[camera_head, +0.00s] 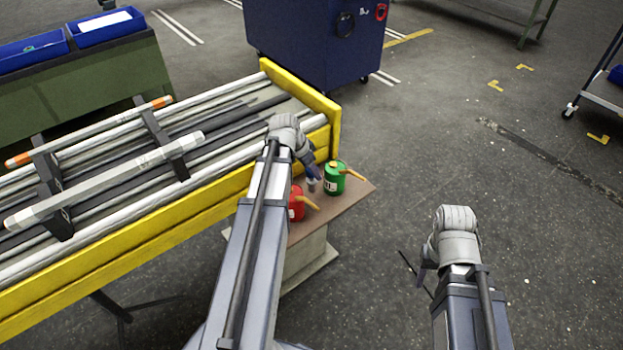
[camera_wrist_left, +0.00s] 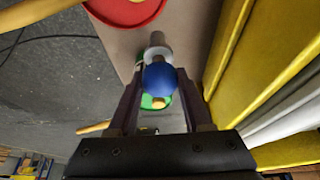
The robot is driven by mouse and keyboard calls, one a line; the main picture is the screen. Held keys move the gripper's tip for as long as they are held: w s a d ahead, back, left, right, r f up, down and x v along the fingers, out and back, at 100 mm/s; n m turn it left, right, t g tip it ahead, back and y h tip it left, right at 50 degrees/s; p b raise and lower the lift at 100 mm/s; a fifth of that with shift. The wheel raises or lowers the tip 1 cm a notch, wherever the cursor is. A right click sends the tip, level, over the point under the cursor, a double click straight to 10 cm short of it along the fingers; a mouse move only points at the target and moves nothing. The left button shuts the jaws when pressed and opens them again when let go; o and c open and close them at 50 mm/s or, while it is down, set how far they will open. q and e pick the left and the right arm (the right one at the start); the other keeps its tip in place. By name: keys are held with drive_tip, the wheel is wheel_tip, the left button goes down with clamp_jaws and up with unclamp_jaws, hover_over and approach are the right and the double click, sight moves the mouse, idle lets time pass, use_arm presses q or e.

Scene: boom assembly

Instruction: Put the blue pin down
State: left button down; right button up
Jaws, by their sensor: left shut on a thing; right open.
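The blue pin (camera_wrist_left: 160,76) shows in the left wrist view with a round blue head and a grey shaft beyond it. My left gripper (camera_wrist_left: 160,88) is shut on it, one finger on each side. In the head view my left gripper (camera_head: 313,178) is over the small brown table (camera_head: 355,190), between the red can and the green can. Whether the pin touches the tabletop cannot be told. My right gripper (camera_head: 422,274) is open over the floor at the right, mostly hidden behind its own wrist.
A red can (camera_head: 296,204) and a green can (camera_head: 335,180), each with an orange spout, stand close to my left gripper. A yellow-sided rack (camera_head: 215,196) with long bars borders the table on the left. Open floor lies to the right.

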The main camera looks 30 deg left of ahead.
use_arm(q)
drive_tip(key=shift+f+b, duration=0.65)
drive_tip(key=shift+f, duration=0.5)
use_arm(e)
drive_tip(key=shift+f, duration=1.15)
use_arm(q)
drive_tip(key=shift+f, duration=0.1)
use_arm(e)
drive_tip(key=shift+f, duration=0.1)
use_arm(q)
drive_tip(key=shift+f, duration=0.15)
drive_tip(key=shift+c, duration=1.7)
unclamp_jaws()
drive_tip(key=shift+p+v, duration=0.7)
drive_tip(key=shift+v, duration=0.25)
drive_tip(key=p+v, duration=0.9)
drive_tip(key=v, duration=0.1)
drive_tip(key=shift+r+p, duration=0.25)
drive_tip(key=shift+p, duration=0.15)
use_arm(e)
wheel_tip(320, 180, up, 11)
drive_tip(key=shift+r, duration=0.2)
